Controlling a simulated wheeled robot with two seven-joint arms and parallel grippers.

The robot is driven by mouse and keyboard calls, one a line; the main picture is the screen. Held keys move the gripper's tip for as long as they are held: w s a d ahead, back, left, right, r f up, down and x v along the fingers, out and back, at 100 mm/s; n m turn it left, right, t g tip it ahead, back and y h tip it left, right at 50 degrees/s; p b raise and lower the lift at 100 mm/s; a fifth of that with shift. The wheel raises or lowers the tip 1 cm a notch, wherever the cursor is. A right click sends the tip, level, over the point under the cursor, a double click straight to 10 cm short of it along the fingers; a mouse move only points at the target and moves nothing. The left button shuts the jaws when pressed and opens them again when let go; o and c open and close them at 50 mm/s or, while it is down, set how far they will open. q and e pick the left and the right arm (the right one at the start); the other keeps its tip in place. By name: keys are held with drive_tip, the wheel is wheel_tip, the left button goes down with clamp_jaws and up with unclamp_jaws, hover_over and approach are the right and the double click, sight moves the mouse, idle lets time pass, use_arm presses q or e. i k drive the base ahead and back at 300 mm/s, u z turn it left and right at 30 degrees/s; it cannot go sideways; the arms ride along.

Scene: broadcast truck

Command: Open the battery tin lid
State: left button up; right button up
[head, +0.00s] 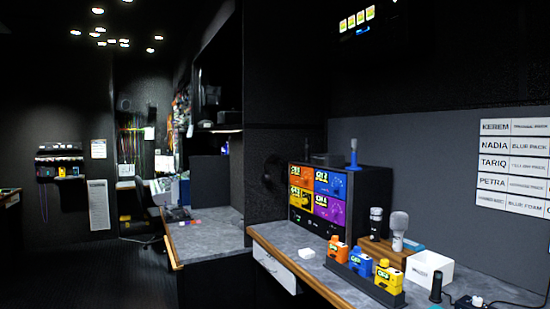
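I cannot pick out a battery tin with certainty in the head view. Neither of my grippers shows in the head view.
The grey right counter (275,236) holds orange, blue and yellow packs (362,262) in a dark holder, microphones (398,229) on a wooden block, and a rack with coloured panels (317,195). Another counter (208,245) stands left of it. Dark floor (90,280) lies open at left.

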sight(328, 157)
drive_tip(key=u, duration=0.7)
drive_tip(key=i, duration=2.75)
drive_tip(key=z, duration=1.1)
